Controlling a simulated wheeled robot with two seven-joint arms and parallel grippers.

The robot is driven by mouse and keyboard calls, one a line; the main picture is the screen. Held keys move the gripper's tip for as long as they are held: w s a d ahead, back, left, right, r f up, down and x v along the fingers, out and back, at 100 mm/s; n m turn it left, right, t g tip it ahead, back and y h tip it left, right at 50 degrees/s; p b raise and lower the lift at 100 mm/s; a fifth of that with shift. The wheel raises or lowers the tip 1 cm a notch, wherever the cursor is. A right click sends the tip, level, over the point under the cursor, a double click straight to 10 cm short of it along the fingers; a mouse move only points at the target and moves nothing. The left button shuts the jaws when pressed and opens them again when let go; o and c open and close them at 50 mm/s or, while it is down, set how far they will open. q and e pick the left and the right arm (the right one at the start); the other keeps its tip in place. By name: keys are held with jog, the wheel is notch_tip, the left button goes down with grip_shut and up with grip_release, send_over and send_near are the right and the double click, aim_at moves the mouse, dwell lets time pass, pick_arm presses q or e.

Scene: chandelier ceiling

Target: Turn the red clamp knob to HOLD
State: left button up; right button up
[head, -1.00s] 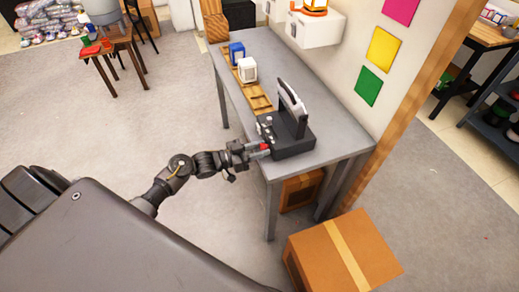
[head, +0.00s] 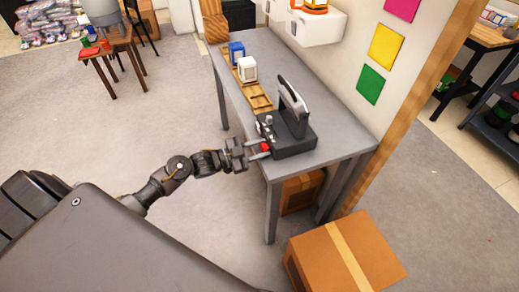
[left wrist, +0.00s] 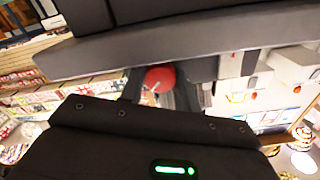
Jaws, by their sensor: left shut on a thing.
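The red clamp knob (head: 265,147) sits on the near left side of a black device (head: 292,145) at the near end of the grey table. My left gripper (head: 259,149) reaches in from the left and is shut on the knob, with a finger on either side. In the left wrist view the red knob (left wrist: 160,77) shows a small pale mark on its face. No HOLD lettering can be read. The device carries an upright dark plate with a pale edge (head: 292,103) and small silver knobs on top. My right gripper is not in view.
The grey table (head: 345,135) stands against a wall. Behind the device lie wooden trays (head: 260,97), a white canister (head: 246,69) and a blue one (head: 237,52). A cardboard box (head: 345,255) stands on the floor in front.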

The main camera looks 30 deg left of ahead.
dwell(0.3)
pick_arm(q)
jog(key=o, duration=1)
